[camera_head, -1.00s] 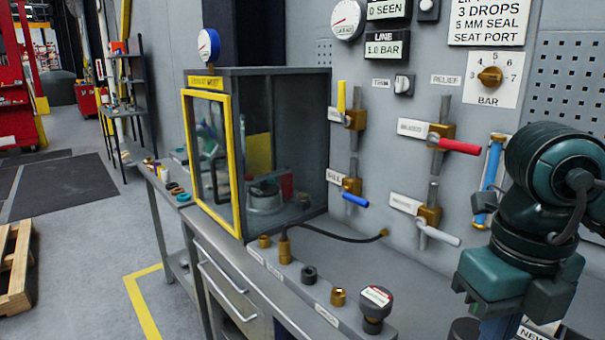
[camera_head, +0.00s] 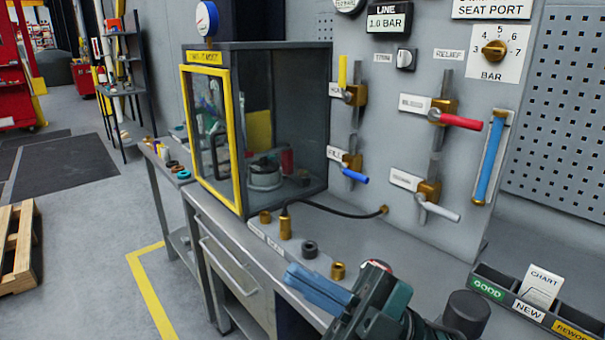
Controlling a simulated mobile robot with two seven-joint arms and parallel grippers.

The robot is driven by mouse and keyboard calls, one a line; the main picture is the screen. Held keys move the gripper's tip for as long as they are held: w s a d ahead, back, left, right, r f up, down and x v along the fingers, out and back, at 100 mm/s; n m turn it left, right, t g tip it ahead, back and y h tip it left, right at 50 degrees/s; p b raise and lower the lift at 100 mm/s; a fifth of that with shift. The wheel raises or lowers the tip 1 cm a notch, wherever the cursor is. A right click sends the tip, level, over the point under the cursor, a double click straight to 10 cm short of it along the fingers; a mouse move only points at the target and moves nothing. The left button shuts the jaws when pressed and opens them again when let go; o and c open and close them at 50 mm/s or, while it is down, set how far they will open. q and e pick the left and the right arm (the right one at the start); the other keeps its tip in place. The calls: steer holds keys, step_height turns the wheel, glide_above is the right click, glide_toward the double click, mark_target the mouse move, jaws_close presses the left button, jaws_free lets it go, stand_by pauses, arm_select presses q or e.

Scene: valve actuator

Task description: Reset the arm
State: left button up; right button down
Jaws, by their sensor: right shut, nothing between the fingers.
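My right gripper (camera_head: 312,284) shows at the bottom centre, with blue fingers and a dark green body. Its fingers are together and hold nothing. They point left, in front of the front edge of the grey bench (camera_head: 345,240). The gripper hides most of the dark knob with a red top; only a bit of its red top shows. A brass fitting (camera_head: 337,271) stands just behind the fingers. My left gripper is not in view.
A glass cabinet with a yellow door frame (camera_head: 232,140) stands on the bench. Valves with yellow, red (camera_head: 460,121), blue (camera_head: 355,175) and white handles line the wall panel. A labelled bin tray (camera_head: 487,289) is at lower right.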

steer(key=w+d+f+m+t+h, duration=0.2)
steer(key=d+f+m+t+h, duration=0.1)
steer(key=f+m+t+h, duration=0.3)
steer(key=w+d+f+m+t+h, duration=0.25)
steer(key=f+m+h, duration=0.25)
steer(key=f+m, duration=0.3)
steer(key=w+d+f+m+t+h, duration=0.1)
steer(key=d+f+m+t+h, duration=0.2)
steer(key=f+m+t+h, duration=0.3)
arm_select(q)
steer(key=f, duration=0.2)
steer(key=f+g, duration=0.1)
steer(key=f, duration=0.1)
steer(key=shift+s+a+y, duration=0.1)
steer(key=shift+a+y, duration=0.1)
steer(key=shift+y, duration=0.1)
arm_select(e)
steer(key=s+d+f+m+g+h, duration=0.2)
steer(key=s+f, duration=0.3)
steer(key=f, duration=0.4)
steer(key=s+d+f+m+g+h, duration=0.2)
steer(key=s+f+g, duration=0.3)
steer(key=f, duration=0.5)
steer(key=shift+s+d, duration=0.55)
steer(key=shift+s, duration=0.1)
steer(key=shift+a, duration=0.1)
